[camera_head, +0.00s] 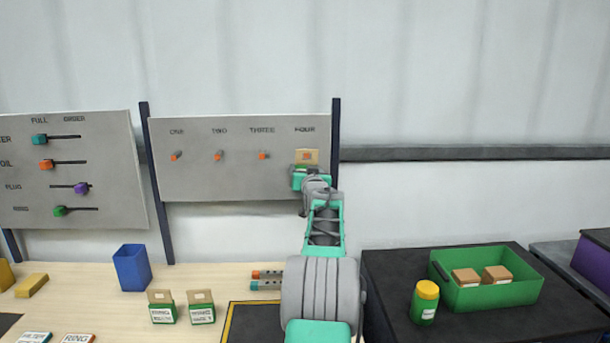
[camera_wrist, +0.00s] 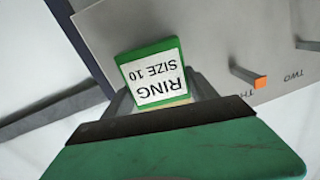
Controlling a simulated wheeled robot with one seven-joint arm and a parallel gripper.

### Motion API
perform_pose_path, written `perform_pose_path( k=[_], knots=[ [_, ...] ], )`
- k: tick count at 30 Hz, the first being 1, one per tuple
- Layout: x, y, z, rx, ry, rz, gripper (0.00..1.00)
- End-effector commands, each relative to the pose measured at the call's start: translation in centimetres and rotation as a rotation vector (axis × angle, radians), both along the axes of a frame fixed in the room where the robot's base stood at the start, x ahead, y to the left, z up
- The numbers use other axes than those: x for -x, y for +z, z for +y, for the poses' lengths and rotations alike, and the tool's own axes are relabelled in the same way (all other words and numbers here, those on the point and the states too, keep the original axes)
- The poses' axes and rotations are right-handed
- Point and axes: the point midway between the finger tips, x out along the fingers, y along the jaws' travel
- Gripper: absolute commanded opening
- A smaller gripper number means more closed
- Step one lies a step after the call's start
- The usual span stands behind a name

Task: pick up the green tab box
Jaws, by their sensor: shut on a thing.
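A green tab box (camera_head: 301,168) with a tan tab is at the FOUR hook of the hook board, high above the table. An orange hook tip shows at its tab; I cannot tell whether the hook passes through it. In the wrist view the green tab box (camera_wrist: 150,48) carries a white label reading RING SIZE 10, upside down. My gripper (camera_head: 300,181) is shut on this box, with a dark finger on each side. Two more green tab boxes stand on the table, a left one (camera_head: 163,315) and a right one (camera_head: 202,315).
Hooks ONE, TWO (camera_head: 219,155) and THREE (camera_head: 263,155) look empty. A blue bin (camera_head: 132,268) stands on the table. At right, a green crate (camera_head: 490,297) holds two tan-topped boxes, beside a yellow-lidded jar (camera_head: 425,302). A slider panel (camera_head: 100,140) is at left.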

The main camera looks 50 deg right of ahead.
Motion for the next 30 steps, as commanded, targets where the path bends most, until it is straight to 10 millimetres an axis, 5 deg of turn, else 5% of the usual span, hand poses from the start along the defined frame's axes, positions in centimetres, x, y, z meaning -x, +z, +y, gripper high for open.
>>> perform_pose_path(
  k=[11, 22, 30],
  knots=[
    [0.0, 0.0, 0.0, 0.001, 0.000, -0.001, 0.19],
    [0.0, 1.6, 0.0, 0.004, -0.001, -0.003, 0.19],
    [4.3, 1.1, 4.0, 0.003, -0.003, -0.002, 0.19]
  ],
)
